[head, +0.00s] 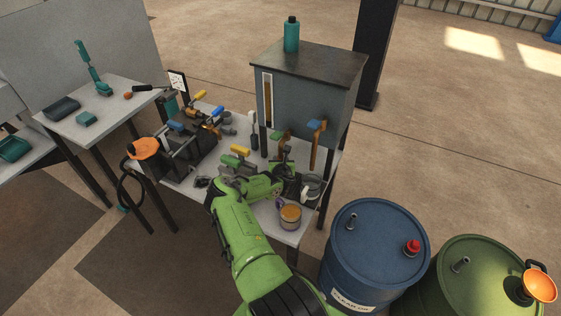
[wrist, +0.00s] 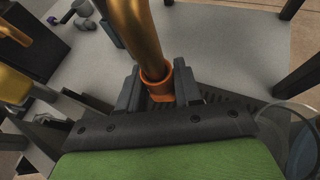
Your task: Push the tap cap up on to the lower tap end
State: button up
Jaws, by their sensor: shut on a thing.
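The tap cap (wrist: 161,92) is a small orange cup in the wrist view. My gripper (wrist: 157,82) is shut on it, with one dark finger on each side. The brass tap pipe (wrist: 133,32) comes down from the top of the picture, and its lower end meets the cap's open mouth. How deep the pipe sits in the cap cannot be told. In the head view my gripper (head: 285,174) is below the green-handled tap (head: 281,137) on the tank's front. The cap is hidden there.
The grey tank (head: 310,90) stands on legs, with a blue-handled tap (head: 318,126) to the right. A glass mug (head: 311,187) and an amber jar (head: 290,217) stand close to my gripper. A yellow-handled tool (head: 240,151) and a press (head: 190,140) are to the left.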

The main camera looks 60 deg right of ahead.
jog(key=shift+w+d+r+p, duration=0.1)
jog(key=shift+r+p, duration=0.4)
jog(key=shift+r, duration=0.2)
jog(key=o, duration=1.1)
jog(key=v, duration=1.6)
jog(key=shift+f, duration=0.2)
